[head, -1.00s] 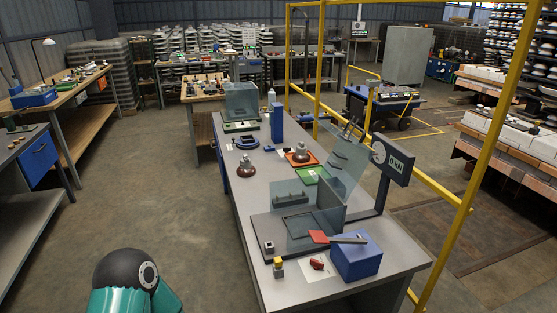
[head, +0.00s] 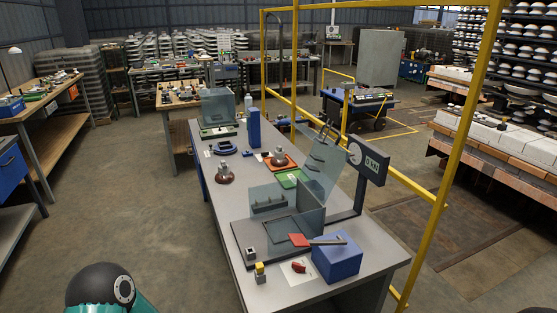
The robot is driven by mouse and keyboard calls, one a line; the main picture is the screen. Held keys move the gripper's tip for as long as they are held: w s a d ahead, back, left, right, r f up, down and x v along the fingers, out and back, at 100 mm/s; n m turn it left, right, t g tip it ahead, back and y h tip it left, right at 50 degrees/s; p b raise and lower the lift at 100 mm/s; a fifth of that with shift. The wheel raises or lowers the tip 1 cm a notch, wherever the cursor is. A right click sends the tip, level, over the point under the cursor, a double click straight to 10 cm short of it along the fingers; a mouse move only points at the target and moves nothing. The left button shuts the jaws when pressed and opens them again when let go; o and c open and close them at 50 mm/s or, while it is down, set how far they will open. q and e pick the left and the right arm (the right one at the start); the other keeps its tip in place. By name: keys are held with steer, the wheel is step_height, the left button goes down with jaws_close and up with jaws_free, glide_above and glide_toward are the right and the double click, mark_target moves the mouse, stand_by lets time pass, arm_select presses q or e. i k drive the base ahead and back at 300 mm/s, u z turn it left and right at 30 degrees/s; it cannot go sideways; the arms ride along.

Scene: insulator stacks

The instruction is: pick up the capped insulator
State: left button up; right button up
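A brown insulator with a grey metal cap (head: 224,174) stands upright on the long grey workbench (head: 222,212), left of the middle. A second brown insulator with a grey top (head: 279,158) stands on an orange-red tray (head: 291,164) farther back on the same bench. Both look capped, and I cannot tell which one the task names. Neither of my grippers shows in the head view.
A green tray (head: 290,178), a glass-sided fixture (head: 313,199), a blue box (head: 338,259) and a display on a post (head: 368,161) stand on the bench's right side. A blue upright block (head: 254,127) stands farther back. The floor left of the bench is clear.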

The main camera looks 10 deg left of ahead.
mark_target(224, 176)
steer(key=z, duration=0.2)
steer(key=i, duration=0.15)
steer(key=u, duration=2.2)
steer(key=i, duration=4.2)
steer(key=z, duration=0.85)
